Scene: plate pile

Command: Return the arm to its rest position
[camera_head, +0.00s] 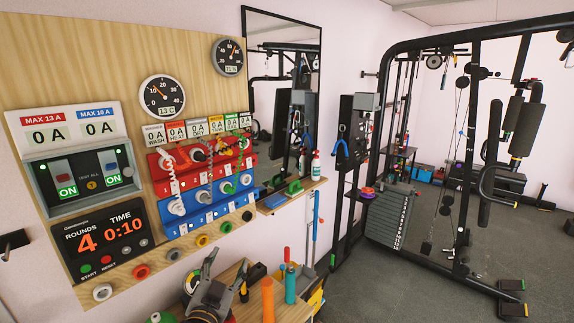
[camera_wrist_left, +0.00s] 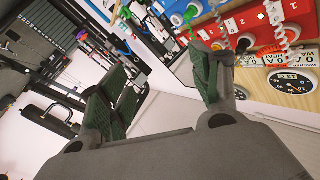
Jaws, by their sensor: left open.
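My left gripper (camera_head: 227,268) shows at the bottom centre of the head view, pointing up, in front of the lower edge of the wooden panel (camera_head: 110,60) and over the left part of a small wooden table (camera_head: 240,272). Its two fingers are apart, with nothing seen between them. In the left wrist view my left gripper (camera_wrist_left: 162,82) shows both fingers spread, with green pads and an empty gap. The panel's coloured plugs and gauge show tilted beyond it. Most of my left arm is below the picture. My right gripper is in neither view.
An orange cylinder (camera_head: 268,300) and a teal bottle (camera_head: 290,285) stand on the table, right of the gripper. A shelf (camera_head: 292,195) juts out under the mirror (camera_head: 282,80). A gym machine (camera_head: 460,150) stands at right. The floor (camera_head: 385,290) before it is clear.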

